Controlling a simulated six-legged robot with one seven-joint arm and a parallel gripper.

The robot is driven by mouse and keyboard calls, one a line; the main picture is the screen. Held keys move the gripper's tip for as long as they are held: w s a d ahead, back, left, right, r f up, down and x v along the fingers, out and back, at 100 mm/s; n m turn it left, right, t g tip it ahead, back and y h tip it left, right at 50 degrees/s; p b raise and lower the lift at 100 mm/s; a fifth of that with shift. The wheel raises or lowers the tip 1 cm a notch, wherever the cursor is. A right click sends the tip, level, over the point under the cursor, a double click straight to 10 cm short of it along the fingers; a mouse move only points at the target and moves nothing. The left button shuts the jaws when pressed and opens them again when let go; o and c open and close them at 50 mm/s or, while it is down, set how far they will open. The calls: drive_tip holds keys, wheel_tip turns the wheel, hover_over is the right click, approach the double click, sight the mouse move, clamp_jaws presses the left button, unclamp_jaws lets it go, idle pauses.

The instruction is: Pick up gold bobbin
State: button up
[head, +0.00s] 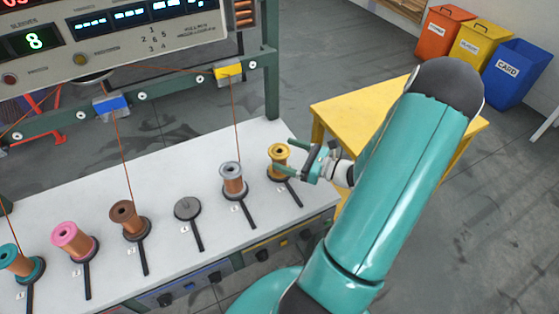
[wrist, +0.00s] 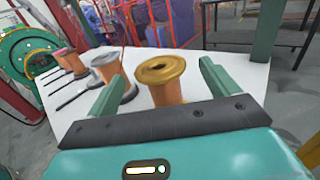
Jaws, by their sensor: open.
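The gold bobbin (head: 278,155) stands upright on its black holder at the right end of the white bench. It has a gold top flange and copper-coloured wire. My gripper (head: 287,156) is at the bobbin from the right, with its fingers spread. In the wrist view the gold bobbin (wrist: 161,72) shows between the two teal fingers of my gripper (wrist: 160,85), slightly left of the middle. The fingers are open and I see no finger closed on it. The bobbin's lower part is hidden behind the gripper's dark front edge.
A silver bobbin (head: 233,178) stands on the neighbouring holder to the left, and it also shows in the wrist view (wrist: 106,66). Brown (head: 124,213), pink (head: 70,238) and teal (head: 15,260) bobbins stand farther left. One holder (head: 187,208) is empty. A yellow table (head: 345,108) is behind my arm.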

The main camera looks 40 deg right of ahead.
sight(279, 153)
drive_tip(key=x, duration=0.5)
drive_tip(key=shift+s, duration=0.1)
drive_tip(key=shift+c, duration=0.5)
drive_tip(key=c, duration=1.1)
drive_tip(key=shift+c, duration=0.2)
